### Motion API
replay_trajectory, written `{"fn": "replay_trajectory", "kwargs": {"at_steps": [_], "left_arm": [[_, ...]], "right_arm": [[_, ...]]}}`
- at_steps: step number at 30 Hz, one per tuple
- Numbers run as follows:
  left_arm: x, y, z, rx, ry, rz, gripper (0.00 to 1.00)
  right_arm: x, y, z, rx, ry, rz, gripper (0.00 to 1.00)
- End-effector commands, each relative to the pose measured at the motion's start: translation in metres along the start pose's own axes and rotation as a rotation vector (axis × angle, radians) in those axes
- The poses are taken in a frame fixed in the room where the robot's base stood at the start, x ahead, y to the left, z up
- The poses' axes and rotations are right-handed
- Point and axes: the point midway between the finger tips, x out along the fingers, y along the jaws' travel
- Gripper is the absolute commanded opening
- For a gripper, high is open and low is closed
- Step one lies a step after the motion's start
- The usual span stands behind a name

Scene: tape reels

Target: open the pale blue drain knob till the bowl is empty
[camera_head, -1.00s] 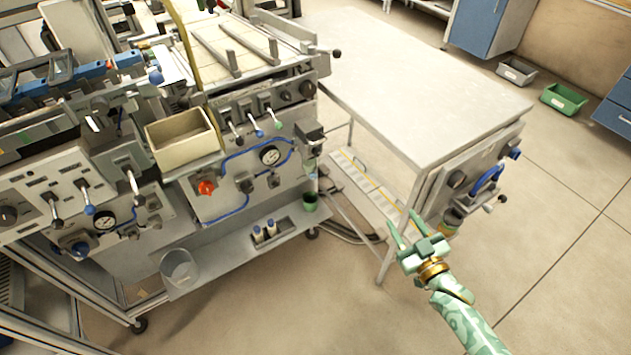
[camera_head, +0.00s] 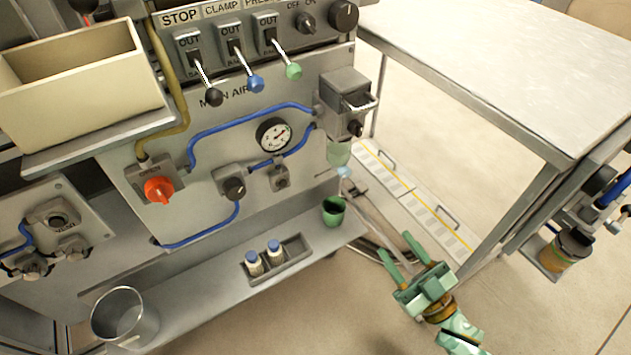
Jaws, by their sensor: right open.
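The pale blue drain knob (camera_head: 343,171) is a small knob under a translucent greenish bowl (camera_head: 339,153). The bowl hangs below a grey box-shaped unit at the right end of the machine panel. How much liquid the bowl holds is too small to tell. A green cup (camera_head: 333,210) stands below the knob on the machine's lower shelf. My right gripper (camera_head: 397,246) is open and empty, with its fingers pointing up and left. It is apart from the knob, lower and to the right in the picture. My left gripper is out of view.
Blue hoses, a gauge (camera_head: 273,135) and a red knob (camera_head: 159,189) are on the panel.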

Motion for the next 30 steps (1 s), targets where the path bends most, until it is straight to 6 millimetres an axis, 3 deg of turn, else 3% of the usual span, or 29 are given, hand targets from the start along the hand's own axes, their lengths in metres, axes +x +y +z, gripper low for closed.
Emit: {"fn": "replay_trajectory", "kwargs": {"at_steps": [5,18,24,30], "left_arm": [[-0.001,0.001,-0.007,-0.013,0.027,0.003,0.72],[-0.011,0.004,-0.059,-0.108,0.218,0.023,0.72],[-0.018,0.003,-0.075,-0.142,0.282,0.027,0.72],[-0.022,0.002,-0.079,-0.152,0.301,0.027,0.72]], "right_arm": [[0.023,0.000,-0.001,0.000,0.004,0.001,0.44],[0.128,-0.001,0.003,0.002,0.000,0.002,0.44],[0.155,0.000,0.001,0.002,0.000,0.001,0.44],[0.162,0.000,-0.001,0.001,-0.001,0.001,0.44]]}}
